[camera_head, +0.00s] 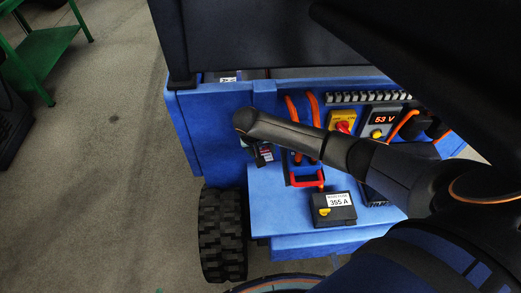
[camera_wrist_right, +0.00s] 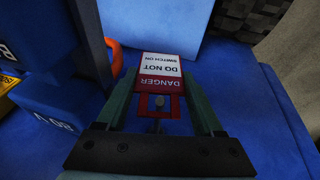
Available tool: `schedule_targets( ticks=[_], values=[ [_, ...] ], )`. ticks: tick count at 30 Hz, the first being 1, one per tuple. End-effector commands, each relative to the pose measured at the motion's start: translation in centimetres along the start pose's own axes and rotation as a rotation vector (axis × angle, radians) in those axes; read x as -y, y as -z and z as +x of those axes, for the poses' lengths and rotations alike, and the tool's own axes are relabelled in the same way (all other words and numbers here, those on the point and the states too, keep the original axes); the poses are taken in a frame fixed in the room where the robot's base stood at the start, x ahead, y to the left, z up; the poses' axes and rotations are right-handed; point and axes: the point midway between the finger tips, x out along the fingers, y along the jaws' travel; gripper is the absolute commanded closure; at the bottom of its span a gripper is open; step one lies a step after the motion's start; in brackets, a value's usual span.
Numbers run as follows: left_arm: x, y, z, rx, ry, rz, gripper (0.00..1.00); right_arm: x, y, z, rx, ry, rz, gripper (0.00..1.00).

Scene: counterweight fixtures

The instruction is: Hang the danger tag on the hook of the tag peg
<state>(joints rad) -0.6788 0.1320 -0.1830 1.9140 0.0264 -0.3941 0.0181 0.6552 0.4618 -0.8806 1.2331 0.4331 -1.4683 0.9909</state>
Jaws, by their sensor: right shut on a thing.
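The danger tag (camera_wrist_right: 160,72) is between the fingers of my right gripper (camera_wrist_right: 160,98) in the wrist view. It has a white "DO NOT SWITCH ON" panel and a red "DANGER" band, both upside down in the picture, and a red frame with an opening at the near end. A small grey post-like part shows at that opening; I cannot tell whether it is the tag peg's hook. In the head view my right gripper (camera_head: 262,153) is by the blue cabinet's left part, largely hidden under my arm. I cannot make out the tag peg there. My left gripper is not seen.
A black box marked 355 A (camera_head: 334,209) sits on the blue ledge (camera_head: 275,222), near a red handle (camera_head: 307,180). Orange cables (camera_head: 292,110), a red knob on a yellow plate (camera_head: 342,126) and a 53 V display (camera_head: 384,119) are behind my right arm. Open floor lies left.

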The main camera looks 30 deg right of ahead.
Motion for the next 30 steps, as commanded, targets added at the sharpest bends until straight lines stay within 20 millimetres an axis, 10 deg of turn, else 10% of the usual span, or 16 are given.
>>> schedule_targets(
  ticks=[12,13,21,30],
  values=[
    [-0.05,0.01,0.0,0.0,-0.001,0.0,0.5,-0.01,0.0,0.0,0.0,-0.001,0.0,0.92],
    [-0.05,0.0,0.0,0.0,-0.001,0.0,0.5,-0.01,0.0,0.0,0.0,-0.001,0.0,0.29],
    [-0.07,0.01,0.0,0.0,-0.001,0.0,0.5,0.0,0.0,-0.01,0.0,0.0,0.0,0.0],
    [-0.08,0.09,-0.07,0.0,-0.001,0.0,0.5,-0.01,0.01,-0.4,0.0,-0.001,0.0,0.0]
  ],
)
